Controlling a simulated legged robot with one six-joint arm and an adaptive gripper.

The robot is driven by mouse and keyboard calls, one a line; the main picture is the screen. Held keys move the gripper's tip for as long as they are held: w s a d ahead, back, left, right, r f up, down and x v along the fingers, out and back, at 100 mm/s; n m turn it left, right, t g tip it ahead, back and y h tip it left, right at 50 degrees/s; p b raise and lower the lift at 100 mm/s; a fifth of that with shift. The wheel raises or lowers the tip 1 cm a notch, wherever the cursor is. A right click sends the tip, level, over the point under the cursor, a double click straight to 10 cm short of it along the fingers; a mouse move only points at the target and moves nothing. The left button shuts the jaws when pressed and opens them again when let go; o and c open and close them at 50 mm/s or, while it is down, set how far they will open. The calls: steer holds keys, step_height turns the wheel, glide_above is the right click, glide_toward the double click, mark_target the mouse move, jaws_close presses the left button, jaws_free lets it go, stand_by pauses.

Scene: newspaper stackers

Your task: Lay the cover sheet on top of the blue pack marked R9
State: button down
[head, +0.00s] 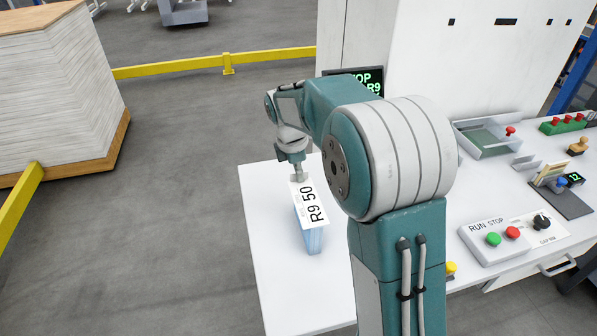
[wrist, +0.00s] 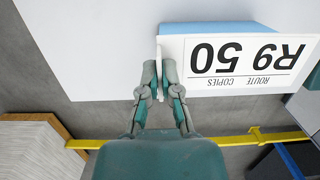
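The cover sheet (head: 313,204) is white and printed "R9 50"; in the wrist view (wrist: 237,62) it also reads "ROUTE" and "COPIES". It lies over the blue pack (head: 313,241), which shows below it in the head view and along its far edge in the wrist view (wrist: 225,28). I cannot tell whether the sheet touches the pack. My gripper (head: 298,178) is at the sheet's far end. In the wrist view its fingertips (wrist: 159,73) are closed about a thin white edge or tab of the sheet. The pack's own marking is hidden.
The pack stands on a white table (head: 270,250). A dark display with green text (head: 367,85) is behind my arm. A RUN/STOP button box (head: 485,250) and trays (head: 490,140) are on the right. A paper stack (head: 55,90) and yellow rail (head: 200,66) are beyond.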

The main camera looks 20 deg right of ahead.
steer(key=c, duration=0.7)
jaws_free()
step_height(320, 180, up, 11)
steer(key=a, duration=0.2)
steer(key=s+d+r+m+t, duration=0.1)
steer(key=s+r+m, duration=0.35)
steer(key=s, duration=0.35)
steer(key=s+f+m+t, duration=0.1)
steer(key=s+f+m, duration=0.1)
steer(key=s+m, duration=0.2)
steer(key=s+f+m+t+y, duration=0.1)
steer(key=s+f+m+t, duration=0.1)
steer(key=s+m, duration=0.3)
steer(key=s+d+f+m+t, duration=0.1)
steer(key=s+m, duration=0.3)
steer(key=s, duration=0.7)
steer(key=shift+s+f+m+t+y, duration=0.15)
steer(key=shift+f+m+t+y, duration=0.2)
steer(key=shift+f, duration=0.2)
